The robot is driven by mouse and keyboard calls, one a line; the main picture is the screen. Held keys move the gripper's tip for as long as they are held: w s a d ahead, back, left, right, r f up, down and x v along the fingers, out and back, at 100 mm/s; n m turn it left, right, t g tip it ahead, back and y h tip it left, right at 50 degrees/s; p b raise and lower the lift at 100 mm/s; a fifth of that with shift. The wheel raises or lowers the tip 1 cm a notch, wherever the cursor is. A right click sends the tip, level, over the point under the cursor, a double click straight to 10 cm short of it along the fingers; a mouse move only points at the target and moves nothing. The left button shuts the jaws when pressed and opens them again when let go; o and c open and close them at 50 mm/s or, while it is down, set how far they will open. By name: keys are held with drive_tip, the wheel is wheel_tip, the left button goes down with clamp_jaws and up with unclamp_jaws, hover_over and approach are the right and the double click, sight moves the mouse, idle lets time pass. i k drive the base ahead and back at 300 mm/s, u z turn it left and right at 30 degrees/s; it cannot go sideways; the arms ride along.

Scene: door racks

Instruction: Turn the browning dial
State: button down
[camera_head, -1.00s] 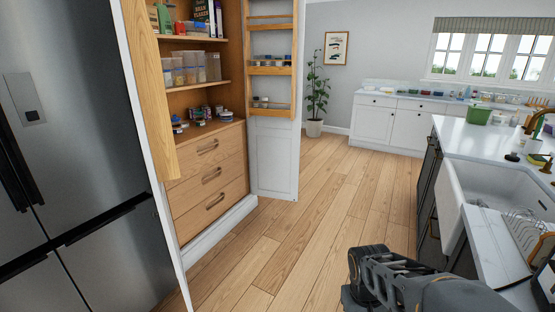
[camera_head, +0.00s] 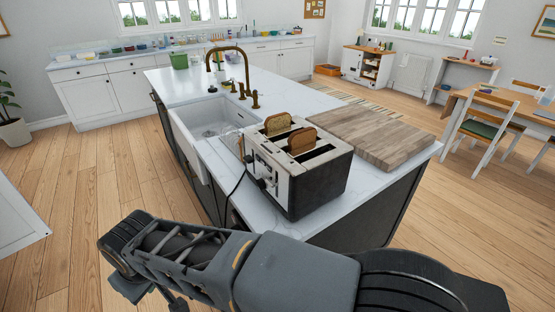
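A toaster (camera_head: 322,188) with a pale top and dark sides stands on the near end of the white island worktop. Two slices of bread (camera_head: 301,140) stick up from its slots, and other slots look empty. Small dark controls (camera_head: 262,182) show on its left end face, which I see at a steep angle. I cannot tell which of them is the browning dial or where it points. My arm crosses the bottom of the view, in front of and below the toaster, apart from it. The fingers of my gripper do not show.
A wooden board (camera_head: 375,136) lies right of the toaster. A white sink (camera_head: 190,140) and a brass tap (camera_head: 243,75) are left and behind. A dark cord hangs by the toaster. Wooden floor (camera_head: 95,200) is open at left. A dining table (camera_head: 502,100) and chairs stand at right.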

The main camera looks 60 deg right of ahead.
sight(261, 183)
drive_tip(key=k, duration=0.95)
drive_tip(key=u, duration=0.3)
drive_tip(key=i, duration=0.6)
drive_tip(key=z, duration=2.3)
